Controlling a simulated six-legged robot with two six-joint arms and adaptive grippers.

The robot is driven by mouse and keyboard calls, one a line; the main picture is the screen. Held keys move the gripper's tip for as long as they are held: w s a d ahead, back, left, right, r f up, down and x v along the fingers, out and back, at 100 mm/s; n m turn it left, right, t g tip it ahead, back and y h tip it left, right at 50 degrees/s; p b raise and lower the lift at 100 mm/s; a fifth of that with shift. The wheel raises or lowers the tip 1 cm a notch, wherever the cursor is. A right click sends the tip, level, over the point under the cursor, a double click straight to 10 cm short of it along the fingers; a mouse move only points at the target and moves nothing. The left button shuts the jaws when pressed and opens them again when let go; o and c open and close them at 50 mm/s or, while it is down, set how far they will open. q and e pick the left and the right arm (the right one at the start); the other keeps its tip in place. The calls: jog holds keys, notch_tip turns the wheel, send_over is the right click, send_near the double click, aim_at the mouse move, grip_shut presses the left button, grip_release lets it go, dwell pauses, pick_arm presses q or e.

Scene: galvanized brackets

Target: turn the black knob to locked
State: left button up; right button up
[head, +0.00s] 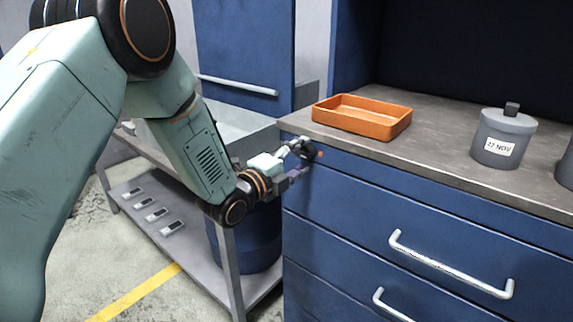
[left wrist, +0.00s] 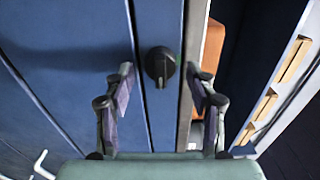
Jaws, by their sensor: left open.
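The black knob (left wrist: 160,63) sits on the blue cabinet front in the left wrist view, round with a raised grip bar that runs up and down in the picture. In the head view the knob (head: 309,149) is partly hidden by my left gripper (head: 297,157) at the cabinet's upper left corner. In the left wrist view my left gripper (left wrist: 160,86) is open, with one finger on each side of the knob and a gap to each. I cannot read any locked mark. My right gripper is not in view.
An orange tray (head: 362,130) and a grey lidded canister (head: 503,138) labelled 22 NOV stand on the worktop (head: 440,133). Drawer handles (head: 450,268) stick out from the front below. A low shelf (head: 155,210) with several small dark items and a blue drum (head: 262,240) are at left.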

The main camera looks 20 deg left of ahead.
pick_arm(q)
jog(key=v, duration=1.1)
jog(key=shift+s, duration=0.2)
jog(key=s+f+n+g+y, duration=0.2)
jog(key=s+f+n+g, duration=0.25)
jog(key=f+n, duration=0.45)
jog(key=s+f+n+g+y, duration=0.25)
jog(key=s+f+n, duration=0.25)
jog(key=f+n, duration=0.4)
jog(key=s+f+n+g, duration=0.1)
jog(key=s+f+g, duration=0.2)
jog(key=s+f, duration=0.2)
jog(key=s+f+n+g+y, duration=0.1)
jog(key=s+f, duration=0.4)
jog(key=s, duration=0.7)
jog(key=s+f+n+g, duration=0.2)
jog(key=s+f+g, duration=0.2)
jog(key=s, duration=0.5)
jog(key=shift+s+f+n+g+y, duration=0.2)
jog(key=shift+f+n+g+y, duration=0.15)
jog(key=shift+g, duration=0.65)
jog(key=shift+d, duration=0.1)
